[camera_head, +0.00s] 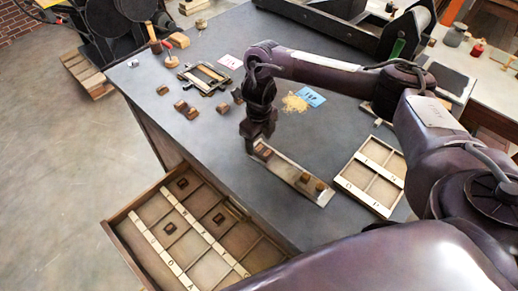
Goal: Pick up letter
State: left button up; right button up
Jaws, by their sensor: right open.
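My right gripper (258,147) points down over the left end of a narrow light tray (285,170) on the table. It is open, and a small reddish-brown letter block (266,154) sits at its fingertips. I cannot tell whether the fingers touch it. Several loose letter blocks lie on the table to the left, including one (163,90) and another (192,113). My left gripper is not in view.
An open compartment drawer (205,243) with a few blocks in it juts out at the lower left. A divided wooden case (370,177) lies at the right. A small frame (204,77), a blue card (310,96) and a dark press (350,30) are farther back.

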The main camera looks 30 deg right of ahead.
aim_at(259, 147)
notch_tip(259, 147, down, 2)
jog(key=shift+f, duration=0.25)
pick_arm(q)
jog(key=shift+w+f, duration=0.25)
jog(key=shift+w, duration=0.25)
pick_arm(e)
jog(key=shift+r, duration=0.1)
jog(key=c, duration=1.1)
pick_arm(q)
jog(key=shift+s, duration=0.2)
pick_arm(e)
jog(key=shift+o, duration=0.2)
